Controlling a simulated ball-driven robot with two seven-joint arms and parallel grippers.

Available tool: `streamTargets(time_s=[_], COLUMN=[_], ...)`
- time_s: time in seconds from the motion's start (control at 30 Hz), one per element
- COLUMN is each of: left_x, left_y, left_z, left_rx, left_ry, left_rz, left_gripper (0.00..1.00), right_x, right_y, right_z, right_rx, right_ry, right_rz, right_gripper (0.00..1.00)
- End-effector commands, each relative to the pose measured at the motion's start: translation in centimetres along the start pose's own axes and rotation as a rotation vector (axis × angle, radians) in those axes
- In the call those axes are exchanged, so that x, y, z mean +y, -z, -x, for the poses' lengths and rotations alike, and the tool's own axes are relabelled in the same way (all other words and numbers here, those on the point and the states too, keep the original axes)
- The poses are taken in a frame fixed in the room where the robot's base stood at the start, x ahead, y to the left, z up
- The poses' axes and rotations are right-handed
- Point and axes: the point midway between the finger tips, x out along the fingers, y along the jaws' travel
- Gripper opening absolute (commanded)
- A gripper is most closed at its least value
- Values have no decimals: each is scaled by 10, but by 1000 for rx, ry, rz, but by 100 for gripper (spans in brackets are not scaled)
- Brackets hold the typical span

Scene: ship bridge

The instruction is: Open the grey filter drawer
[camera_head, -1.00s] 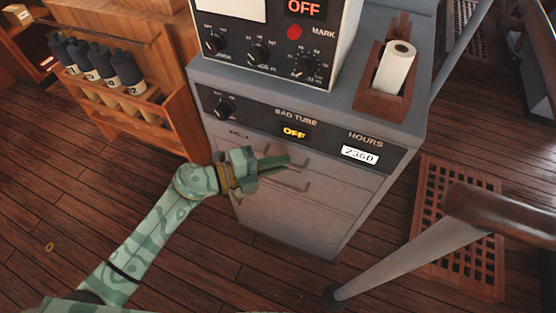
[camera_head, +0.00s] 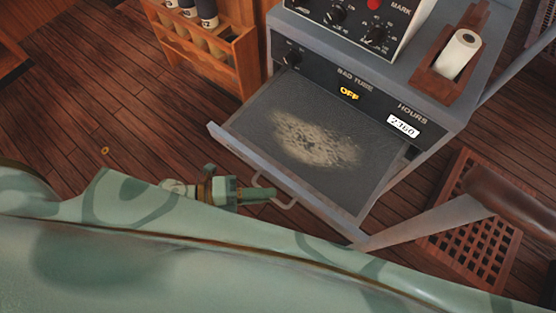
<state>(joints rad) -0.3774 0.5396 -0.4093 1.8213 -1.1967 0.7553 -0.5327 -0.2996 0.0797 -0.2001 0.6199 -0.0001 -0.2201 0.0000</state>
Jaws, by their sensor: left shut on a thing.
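The grey filter drawer (camera_head: 375,190) is pulled well out of the grey cabinet (camera_head: 262,85). Its dark filter surface bears a pale dusty patch (camera_head: 315,139). My left gripper (camera_head: 262,194) is at the drawer's front and shut on its metal handle (camera_head: 286,203); the fingers partly cover the handle. My green patterned arm fills the bottom of the view. My right gripper is not in view.
A control panel with an hours display (camera_head: 402,126) sits above the drawer. A wooden bottle rack (camera_head: 215,50) is at left. A grey post (camera_head: 425,222) slants close to the drawer's right front corner. A wooden grating (camera_head: 480,245) lies at right.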

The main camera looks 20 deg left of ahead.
Motion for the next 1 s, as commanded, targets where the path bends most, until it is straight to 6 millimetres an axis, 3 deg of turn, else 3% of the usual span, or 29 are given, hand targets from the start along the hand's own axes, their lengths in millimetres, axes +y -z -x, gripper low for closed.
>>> streamTargets(time_s=[0.2,0.57,0.67,0.7,1.0], left_x=[4,6,6,6,5], left_y=[12,15,15,15,14], left_z=[13,15,15,15,14], left_rx=[0,3,3,3,1], left_ry=[-1,-3,-3,-3,0], left_rz=[1,2,2,2,0], left_gripper=[0,0,28,31,31], right_x=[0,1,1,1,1], right_y=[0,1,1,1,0], right_z=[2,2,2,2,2], right_rx=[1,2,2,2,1], right_ry=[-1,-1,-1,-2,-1], right_rz=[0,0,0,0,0], right_gripper=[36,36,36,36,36])
